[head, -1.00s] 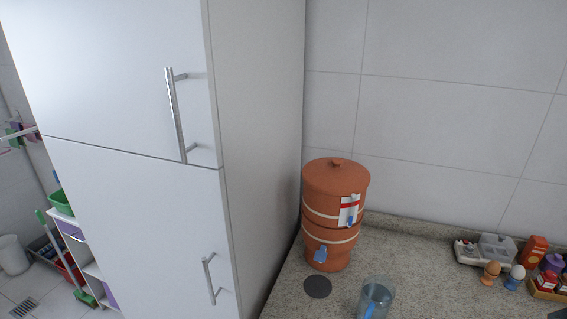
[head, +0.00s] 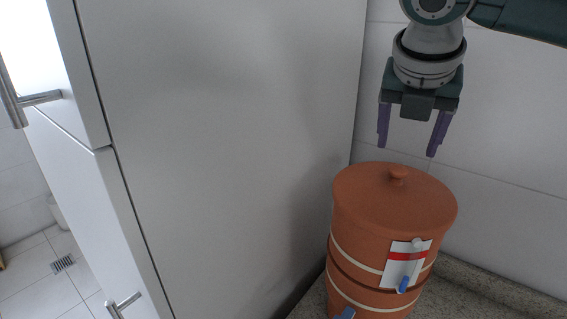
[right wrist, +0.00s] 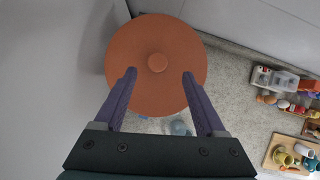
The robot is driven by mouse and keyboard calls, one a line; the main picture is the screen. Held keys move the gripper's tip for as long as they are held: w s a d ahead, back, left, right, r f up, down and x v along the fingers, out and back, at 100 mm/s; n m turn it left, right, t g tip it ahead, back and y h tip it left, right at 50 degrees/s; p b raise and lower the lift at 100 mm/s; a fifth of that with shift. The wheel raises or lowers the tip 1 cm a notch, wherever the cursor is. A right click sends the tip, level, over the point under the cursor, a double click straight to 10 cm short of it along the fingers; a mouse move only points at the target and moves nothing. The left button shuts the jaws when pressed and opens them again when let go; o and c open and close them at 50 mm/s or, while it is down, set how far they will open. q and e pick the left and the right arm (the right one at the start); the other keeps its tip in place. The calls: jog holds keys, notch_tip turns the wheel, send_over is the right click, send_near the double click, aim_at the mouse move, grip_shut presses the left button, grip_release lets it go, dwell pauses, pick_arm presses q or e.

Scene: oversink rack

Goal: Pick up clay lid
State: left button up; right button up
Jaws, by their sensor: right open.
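The clay lid (head: 365,192) is round and terracotta with a small knob (head: 398,173) on top. It sits on the clay water filter (head: 350,262), which has pale bands and a white and red tag. My right gripper (head: 408,152) is open and empty above the lid, fingers pointing down. In the right wrist view the lid (right wrist: 155,90) lies beneath and beyond the gripper (right wrist: 158,72), with the knob (right wrist: 157,63) roughly midway between the fingertips. My left gripper is not in view.
A tall white cabinet (head: 240,130) stands close on the left of the filter. The tiled wall (head: 510,150) is behind it. The stone counter (right wrist: 235,100) is clear to the right, with small containers (right wrist: 285,85) and a wooden tray (right wrist: 275,150) farther off.

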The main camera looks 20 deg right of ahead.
aim_at(398, 169)
jog(key=shift+x, duration=0.8)
jog(key=shift+w+f+p, duration=0.1)
jog(key=shift+f+p, duration=0.25)
jog(key=shift+p, duration=0.05)
jog(key=x, duration=0.1)
jog(key=p+x, duration=0.1)
jog(key=x, duration=0.1)
jog(key=shift+a+f, duration=0.1)
jog(key=shift+f, duration=0.25)
jog(key=shift+w+f, duration=0.25)
jog(key=shift+f, duration=0.25)
jog(key=shift+c, duration=0.3)
jog(key=c, duration=0.7)
grip_shut()
